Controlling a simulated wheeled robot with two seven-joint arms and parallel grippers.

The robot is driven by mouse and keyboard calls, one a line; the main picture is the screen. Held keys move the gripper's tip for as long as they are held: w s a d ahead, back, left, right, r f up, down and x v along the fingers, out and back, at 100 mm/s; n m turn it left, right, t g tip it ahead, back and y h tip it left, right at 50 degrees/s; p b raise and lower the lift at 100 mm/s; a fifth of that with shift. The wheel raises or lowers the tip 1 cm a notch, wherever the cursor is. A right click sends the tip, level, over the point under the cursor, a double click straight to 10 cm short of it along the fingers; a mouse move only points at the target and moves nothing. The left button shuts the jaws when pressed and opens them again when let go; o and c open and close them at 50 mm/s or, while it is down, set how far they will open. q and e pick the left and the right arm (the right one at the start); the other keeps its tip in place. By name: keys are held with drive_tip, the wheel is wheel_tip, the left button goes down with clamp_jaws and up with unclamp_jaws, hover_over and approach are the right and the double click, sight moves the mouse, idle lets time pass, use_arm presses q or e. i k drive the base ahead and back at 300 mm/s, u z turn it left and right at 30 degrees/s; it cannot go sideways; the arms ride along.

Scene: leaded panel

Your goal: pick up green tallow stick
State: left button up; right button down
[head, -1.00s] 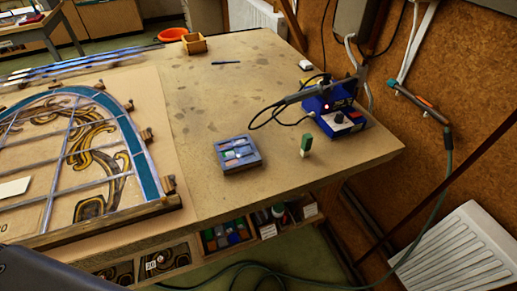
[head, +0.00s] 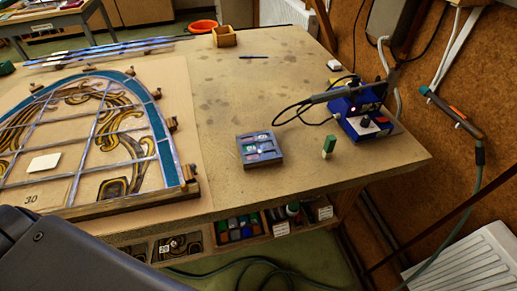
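The green tallow stick (head: 329,145) stands upright near the front right of the workbench, with a pale lower end. It is to the left of the blue soldering station (head: 362,121) and to the right of a grey compartment tray (head: 279,158). A dark part of my own arm fills the lower left corner of the head view. Neither gripper shows in the head view.
The leaded panel (head: 121,158) lies on the left of the bench (head: 230,115). A soldering iron with its cable rests by the station. A wooden box (head: 224,37) and orange bowl (head: 202,27) are at the back. The bench middle is mostly clear.

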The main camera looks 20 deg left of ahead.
sight(330, 144)
drive_tip(key=k, duration=0.4)
drive_tip(key=u, duration=1.2)
